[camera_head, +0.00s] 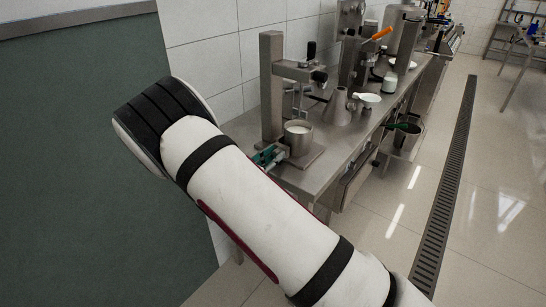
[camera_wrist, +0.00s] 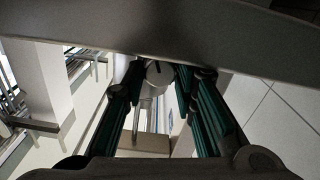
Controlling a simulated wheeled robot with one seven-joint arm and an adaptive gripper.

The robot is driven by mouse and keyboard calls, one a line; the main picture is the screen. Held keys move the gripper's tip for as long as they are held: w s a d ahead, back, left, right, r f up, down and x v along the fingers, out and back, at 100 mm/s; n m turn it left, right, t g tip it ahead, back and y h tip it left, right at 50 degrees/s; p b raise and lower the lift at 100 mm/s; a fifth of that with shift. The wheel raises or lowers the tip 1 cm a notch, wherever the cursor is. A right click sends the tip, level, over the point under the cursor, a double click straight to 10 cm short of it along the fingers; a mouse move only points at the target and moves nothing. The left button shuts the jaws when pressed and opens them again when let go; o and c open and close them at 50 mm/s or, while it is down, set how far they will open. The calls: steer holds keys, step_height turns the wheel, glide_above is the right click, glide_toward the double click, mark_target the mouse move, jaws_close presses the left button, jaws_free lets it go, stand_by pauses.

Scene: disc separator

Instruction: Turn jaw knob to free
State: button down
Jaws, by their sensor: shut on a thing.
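My gripper (camera_head: 266,157), with green finger pads, is at the front left side of a metal cup (camera_head: 298,138) on the bench stand. My arm hides part of that area in the head view. In the wrist view, a round grey jaw knob (camera_wrist: 158,73) with a dark line on its face sits between the fingertips of my gripper (camera_wrist: 158,80). The fingers are shut on the knob. The line runs roughly up and down in the picture. The knob's far side and the jaws are hidden.
The stand's upright post (camera_head: 271,90) rises behind the cup, with an arm reaching over it. A steel cone (camera_head: 338,108) and a white dish (camera_head: 368,100) stand further along the bench. A floor drain (camera_head: 447,190) runs at the right, with clear floor around it.

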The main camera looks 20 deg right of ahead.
steer(key=shift+m+b, duration=0.3)
steer(key=shift+m, duration=2.1)
steer(key=c, duration=1.3)
jaws_free()
steer(key=v, duration=1.2)
